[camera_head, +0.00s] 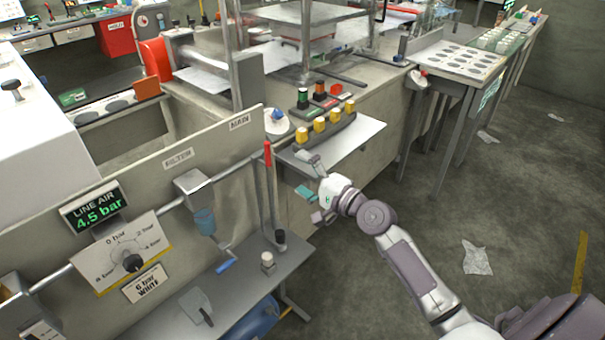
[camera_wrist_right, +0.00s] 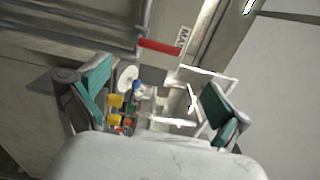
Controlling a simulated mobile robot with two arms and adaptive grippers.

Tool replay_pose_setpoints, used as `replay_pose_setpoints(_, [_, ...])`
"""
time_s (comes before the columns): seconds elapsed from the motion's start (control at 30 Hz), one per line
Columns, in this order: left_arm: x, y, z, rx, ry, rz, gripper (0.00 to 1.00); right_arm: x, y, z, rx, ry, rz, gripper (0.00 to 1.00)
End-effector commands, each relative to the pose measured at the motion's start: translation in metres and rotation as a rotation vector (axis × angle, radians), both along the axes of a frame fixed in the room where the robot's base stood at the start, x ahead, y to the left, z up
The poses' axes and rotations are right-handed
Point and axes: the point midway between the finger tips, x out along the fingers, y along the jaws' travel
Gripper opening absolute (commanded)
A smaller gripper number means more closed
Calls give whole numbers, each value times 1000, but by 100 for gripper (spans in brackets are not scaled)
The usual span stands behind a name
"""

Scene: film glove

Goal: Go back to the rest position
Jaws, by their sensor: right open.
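My right arm comes in from the lower right in the head view. Its gripper (camera_head: 305,176) is near the front edge of the small white shelf (camera_head: 352,143) with yellow knobs, beside the pneumatic panel. In the right wrist view the two teal-padded fingers (camera_wrist_right: 155,100) are wide apart with nothing between them. Beyond them show a red lever (camera_wrist_right: 160,47) and the yellow knobs (camera_wrist_right: 115,101), at some distance. My left gripper does not show in either view.
A panel with a dial (camera_head: 131,262) and a "4.5 bar" display (camera_head: 95,208) stands at left. A red-handled valve (camera_head: 268,153) rises near the gripper. A grey bench (camera_head: 240,290) lies below. The floor at right is mostly clear, with some scraps (camera_head: 477,258).

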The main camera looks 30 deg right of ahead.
Motion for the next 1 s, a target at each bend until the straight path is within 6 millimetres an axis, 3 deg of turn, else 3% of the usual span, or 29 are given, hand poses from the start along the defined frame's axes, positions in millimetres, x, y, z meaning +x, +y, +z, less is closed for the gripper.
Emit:
replay_pose_setpoints(0.57, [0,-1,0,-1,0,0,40,-4,-2,0,0,0,0,100])
replay_pose_setpoints(0.67, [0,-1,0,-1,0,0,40,-4,-3,-12,-19,17,-10,100])
replay_pose_setpoints(0.77, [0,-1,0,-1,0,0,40,-4,-9,-52,-84,70,-38,100])
replay_pose_setpoints(0.87, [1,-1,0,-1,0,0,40,-10,-15,-117,-202,161,-67,100])
replay_pose_setpoints(1.0, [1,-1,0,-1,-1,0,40,-38,-21,-222,-417,309,-72,100])
